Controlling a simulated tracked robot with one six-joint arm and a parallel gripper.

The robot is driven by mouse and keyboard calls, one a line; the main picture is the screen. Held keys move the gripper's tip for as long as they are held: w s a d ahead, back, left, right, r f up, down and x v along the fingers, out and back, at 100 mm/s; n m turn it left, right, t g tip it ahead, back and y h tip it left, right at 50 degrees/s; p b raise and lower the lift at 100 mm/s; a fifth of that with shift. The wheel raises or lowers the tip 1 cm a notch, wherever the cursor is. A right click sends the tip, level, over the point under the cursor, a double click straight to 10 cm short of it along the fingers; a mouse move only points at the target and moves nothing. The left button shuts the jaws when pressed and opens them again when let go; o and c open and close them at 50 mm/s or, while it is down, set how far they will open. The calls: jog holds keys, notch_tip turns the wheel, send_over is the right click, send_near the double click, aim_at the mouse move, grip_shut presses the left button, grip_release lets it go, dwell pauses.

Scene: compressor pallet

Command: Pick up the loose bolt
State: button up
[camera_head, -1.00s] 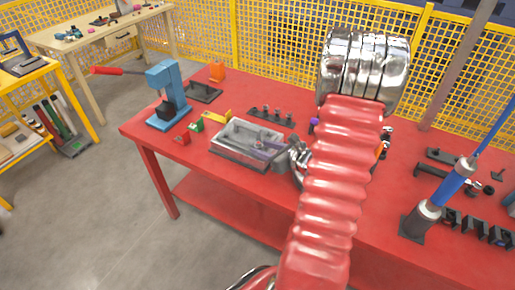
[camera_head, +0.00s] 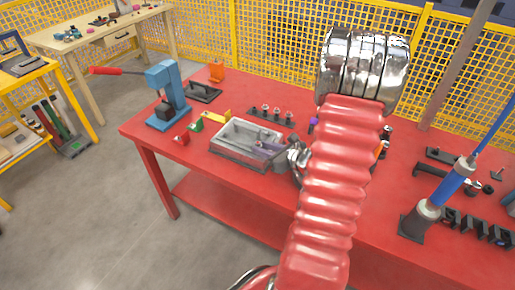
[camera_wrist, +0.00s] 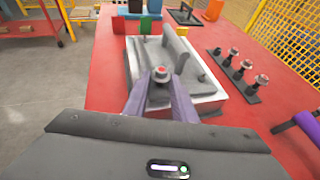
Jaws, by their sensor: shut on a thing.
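My gripper (camera_wrist: 161,88) is shut on the loose bolt (camera_wrist: 161,73), whose round head with a reddish top shows between the purple-grey fingertips in the wrist view. In the head view my gripper (camera_head: 268,151) is over the right part of a grey, clear-walled tray (camera_head: 228,152); the bolt cannot be made out there. The tray (camera_wrist: 205,104) lies behind and below the fingers in the wrist view. Whether the bolt touches the tray floor cannot be told.
A rack of several upright bolts (camera_wrist: 240,74) stands right of the tray on the red table (camera_wrist: 285,100). A purple item (camera_wrist: 305,122) is at the right.

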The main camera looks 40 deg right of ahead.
notch_tip(320, 180, up, 10)
dwell(0.9)
dwell(0.5)
